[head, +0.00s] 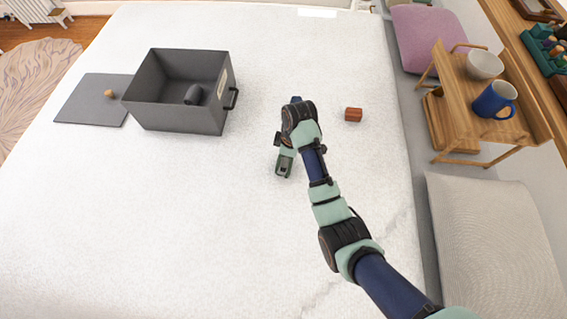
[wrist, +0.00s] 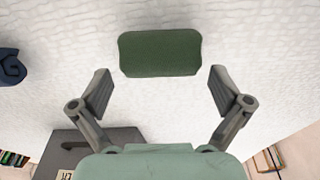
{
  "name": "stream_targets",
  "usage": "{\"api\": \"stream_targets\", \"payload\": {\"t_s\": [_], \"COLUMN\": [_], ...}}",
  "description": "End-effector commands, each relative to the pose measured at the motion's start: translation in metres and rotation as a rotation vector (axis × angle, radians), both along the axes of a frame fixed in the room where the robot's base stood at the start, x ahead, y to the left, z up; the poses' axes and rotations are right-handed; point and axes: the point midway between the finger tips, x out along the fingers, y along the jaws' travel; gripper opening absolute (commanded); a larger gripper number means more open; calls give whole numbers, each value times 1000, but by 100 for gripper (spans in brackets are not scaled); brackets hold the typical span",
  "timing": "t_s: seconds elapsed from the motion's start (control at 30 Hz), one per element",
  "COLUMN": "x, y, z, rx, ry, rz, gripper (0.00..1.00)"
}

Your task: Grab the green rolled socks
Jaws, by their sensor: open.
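The green rolled socks (wrist: 160,53) lie on the white bedspread at the upper middle of the wrist view, as a dark green rounded block. My gripper (wrist: 160,82) is open, with one finger to each side. The socks lie just ahead of the gap between the fingertips, and I see no contact. In the head view my gripper (head: 284,167) points down over the middle of the bed. There my gripper and arm make it hard to tell the socks apart.
A dark grey open box (head: 172,122) holding a dark roll (head: 194,94) stands at upper left. Its lid-like panel (head: 85,112) lies beside it with a small tan thing. A reddish-brown block (head: 353,114) lies right of my arm. A navy roll (wrist: 10,68) shows in the wrist view.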

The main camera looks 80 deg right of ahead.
Motion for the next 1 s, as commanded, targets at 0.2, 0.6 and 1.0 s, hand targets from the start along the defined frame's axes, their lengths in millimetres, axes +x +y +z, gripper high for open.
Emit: {"api": "stream_targets", "payload": {"t_s": [0.2,0.6,1.0], "x": [5,5,5], "y": [1,1,0], "z": [-31,-31,-25], "rx": [0,-1,-1], "ry": [0,0,-1], "rz": [1,0,0], "gripper": [100,68,56]}}
